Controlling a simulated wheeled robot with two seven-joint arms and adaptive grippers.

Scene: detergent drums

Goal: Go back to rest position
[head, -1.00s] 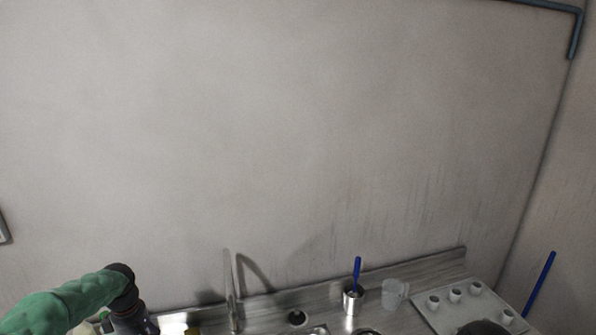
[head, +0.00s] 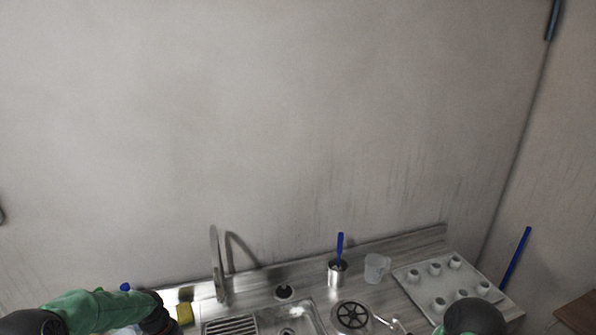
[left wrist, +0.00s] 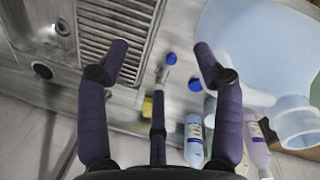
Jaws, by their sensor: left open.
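My left gripper (left wrist: 162,62) is open in the left wrist view, its fingers apart with nothing between them. Below it lie the metal sink's ribbed drainer (left wrist: 108,40) and part of the counter. In the head view my left arm in a green sleeve comes in at the bottom left, and its fingers are not visible there. The dark rounded end of my right arm shows at the bottom right edge of the head view. My right gripper's fingers are out of the picture.
A large pale-blue drum (left wrist: 262,50) stands right of the left gripper, near bottles (left wrist: 194,140). The counter also holds a tall tap (head: 217,265), a yellow sponge (head: 185,313), a metal cup with a blue brush (head: 338,272), a clear jug (head: 376,268) and a tray of white cups (head: 410,272).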

